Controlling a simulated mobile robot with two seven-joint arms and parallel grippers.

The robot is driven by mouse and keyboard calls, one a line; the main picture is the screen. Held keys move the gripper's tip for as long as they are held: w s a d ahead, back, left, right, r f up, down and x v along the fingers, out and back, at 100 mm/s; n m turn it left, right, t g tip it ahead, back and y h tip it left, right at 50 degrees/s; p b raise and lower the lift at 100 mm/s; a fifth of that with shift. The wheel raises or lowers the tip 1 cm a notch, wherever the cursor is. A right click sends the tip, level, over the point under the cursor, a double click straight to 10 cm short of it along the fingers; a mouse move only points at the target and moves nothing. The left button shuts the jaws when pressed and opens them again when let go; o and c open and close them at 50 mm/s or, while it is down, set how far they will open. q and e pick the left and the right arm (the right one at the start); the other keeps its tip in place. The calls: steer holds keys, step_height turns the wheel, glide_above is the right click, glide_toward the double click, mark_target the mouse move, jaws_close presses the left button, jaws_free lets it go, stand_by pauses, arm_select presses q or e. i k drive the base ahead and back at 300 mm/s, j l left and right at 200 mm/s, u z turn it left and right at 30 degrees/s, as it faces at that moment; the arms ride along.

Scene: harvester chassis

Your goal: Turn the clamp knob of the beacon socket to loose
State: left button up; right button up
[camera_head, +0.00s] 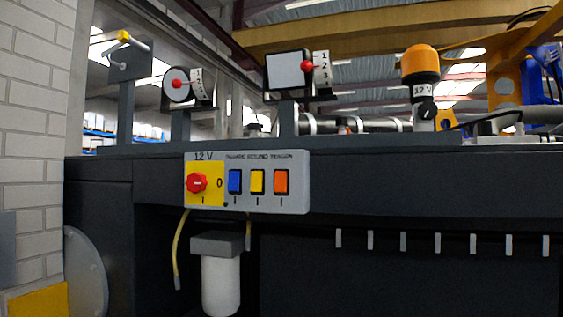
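The orange beacon (421,60) stands upright on its white socket (424,92) at the upper right of the head view. The socket stands on the dark chassis top (370,140). Neither of my grippers shows in this view.
A grey switch panel (298,197) with a red rotary knob (197,183) and coloured switches is on the chassis front. Red-knobbed numbered dials (180,85) and a display box (287,72) stand left of the beacon. A yellow frame (518,62) rises at right.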

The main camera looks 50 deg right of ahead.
mark_target(428, 110)
steer(key=z, duration=2.35)
